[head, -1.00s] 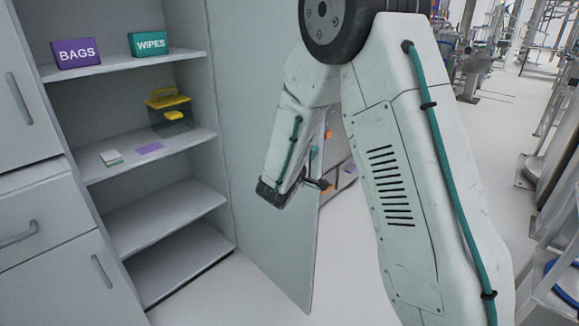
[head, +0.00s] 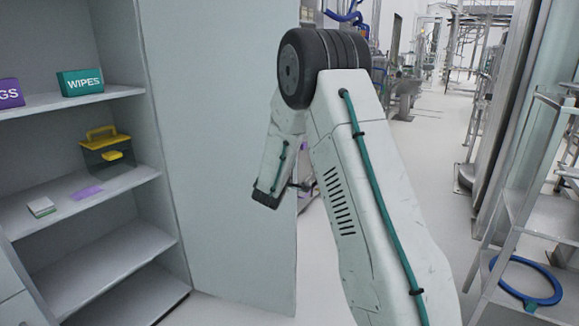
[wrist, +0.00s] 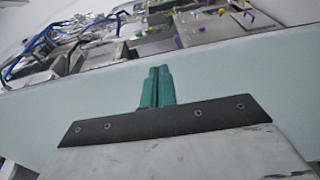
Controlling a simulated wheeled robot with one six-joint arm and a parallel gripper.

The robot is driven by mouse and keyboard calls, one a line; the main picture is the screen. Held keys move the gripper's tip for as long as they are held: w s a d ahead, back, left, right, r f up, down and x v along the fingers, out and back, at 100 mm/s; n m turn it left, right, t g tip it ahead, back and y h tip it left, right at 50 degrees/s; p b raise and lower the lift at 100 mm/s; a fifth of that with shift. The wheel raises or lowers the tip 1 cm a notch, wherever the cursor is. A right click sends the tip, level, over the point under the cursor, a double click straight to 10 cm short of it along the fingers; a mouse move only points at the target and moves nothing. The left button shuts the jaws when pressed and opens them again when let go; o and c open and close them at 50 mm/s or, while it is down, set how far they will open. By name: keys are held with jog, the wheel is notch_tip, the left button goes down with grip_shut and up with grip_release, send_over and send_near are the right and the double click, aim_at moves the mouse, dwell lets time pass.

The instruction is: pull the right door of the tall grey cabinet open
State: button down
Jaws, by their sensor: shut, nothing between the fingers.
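The right door (head: 215,150) of the tall grey cabinet (head: 165,200) stands wide open, swung out to the right of the shelves, with its pale inner face showing. My arm's dark end lies in front of the door near its free edge in the head view; the fingers cannot be made out there. In the wrist view my gripper (wrist: 155,72) shows two teal fingers pressed together with nothing between them. A pale panel, apparently the door (wrist: 225,85), lies behind them. I cannot tell whether the fingers touch it. No handle shows between them.
The open shelves hold a teal WIPES box (head: 80,83), a purple box (head: 10,93), a yellow-lidded case (head: 107,150) and a purple card (head: 87,192). A metal rack with a blue ring (head: 525,282) stands at right. Clear floor (head: 430,150) runs between the arm and the rack.

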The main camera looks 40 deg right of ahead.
jog(key=shift+a, duration=0.15)
jog(key=s+a, duration=0.4)
jog(key=s, duration=0.8)
jog(key=shift+s+a, duration=0.15)
jog(key=shift+s, duration=0.05)
